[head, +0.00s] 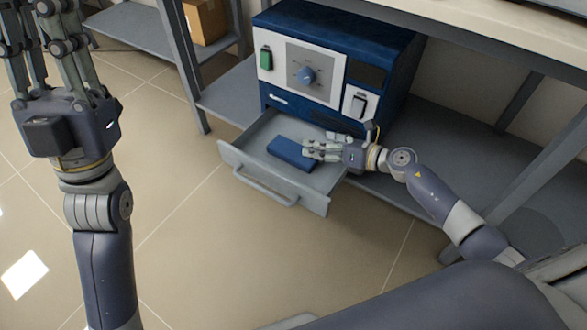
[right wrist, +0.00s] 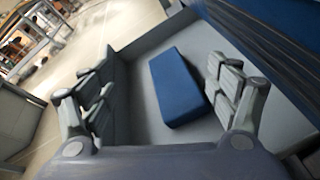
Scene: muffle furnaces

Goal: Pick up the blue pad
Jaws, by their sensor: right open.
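The blue pad (head: 291,153) is a flat dark-blue block lying in an open grey drawer (head: 252,172) under the blue furnace. My right gripper (head: 312,150) is over the drawer, at the pad's right end in the head view. In the right wrist view the pad (right wrist: 178,87) lies between the spread fingers of my right gripper (right wrist: 165,100), with gaps on both sides. The gripper is open and empty. My left gripper (head: 42,50) is raised at the upper left, far from the drawer; its fingertips are cut off by the frame's top edge.
The blue furnace (head: 398,60) with a white control panel and dial stands on a grey shelf (head: 228,100) behind the drawer. Grey shelf posts (head: 182,65) rise beside it. A cardboard box (head: 207,20) sits at the back. The tiled floor before the drawer is clear.

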